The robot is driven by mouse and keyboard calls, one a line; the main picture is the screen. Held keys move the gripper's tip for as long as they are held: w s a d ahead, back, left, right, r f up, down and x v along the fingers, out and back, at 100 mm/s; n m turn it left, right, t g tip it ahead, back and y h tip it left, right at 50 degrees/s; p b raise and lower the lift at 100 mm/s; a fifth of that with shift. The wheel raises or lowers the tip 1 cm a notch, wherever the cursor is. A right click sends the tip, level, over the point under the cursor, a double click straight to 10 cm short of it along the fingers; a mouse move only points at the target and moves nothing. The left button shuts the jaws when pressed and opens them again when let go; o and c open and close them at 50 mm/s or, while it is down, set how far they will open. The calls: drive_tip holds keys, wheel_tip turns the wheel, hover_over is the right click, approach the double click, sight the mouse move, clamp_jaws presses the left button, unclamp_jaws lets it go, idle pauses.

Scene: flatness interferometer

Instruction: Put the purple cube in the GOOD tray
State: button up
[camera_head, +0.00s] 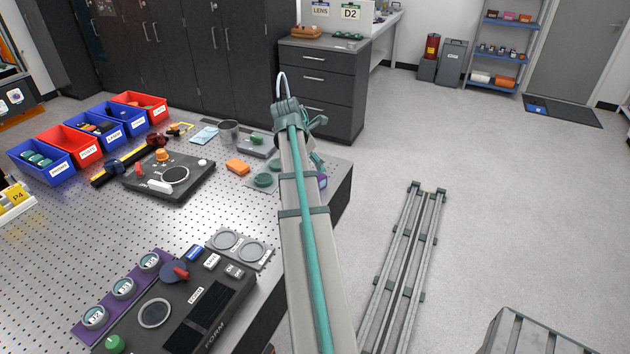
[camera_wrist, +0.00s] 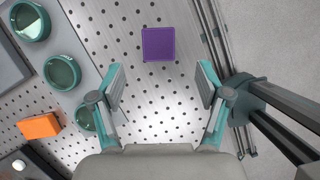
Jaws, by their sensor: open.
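The purple cube (camera_wrist: 158,44) lies on the perforated metal table (camera_wrist: 180,110) in the wrist view, just ahead of my gripper's fingertips and roughly midway across them. My gripper (camera_wrist: 161,80) is open, with nothing between its teal-backed fingers. In the head view, only a small part of the purple cube (camera_head: 323,182) shows beside my arm, near the table's right edge. My arm hides most of the gripper there. I cannot tell which container is the GOOD tray; labels on the red and blue bins at the far left are too small to read.
Teal round holders (camera_wrist: 62,71) and an orange block (camera_wrist: 39,125) lie left of my gripper. Blue (camera_head: 45,160) and red bins (camera_head: 140,106) line the table's far left. A black instrument (camera_head: 170,174) and a control panel (camera_head: 185,310) stand on the table.

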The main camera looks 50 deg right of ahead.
sight(318, 175)
drive_tip(key=shift+p+x, duration=1.4)
drive_tip(key=shift+x, duration=3)
drive_tip(key=shift+w+a, duration=0.1)
drive_tip(key=shift+a, duration=0.05)
clamp_jaws()
drive_tip(key=shift+r, duration=0.1)
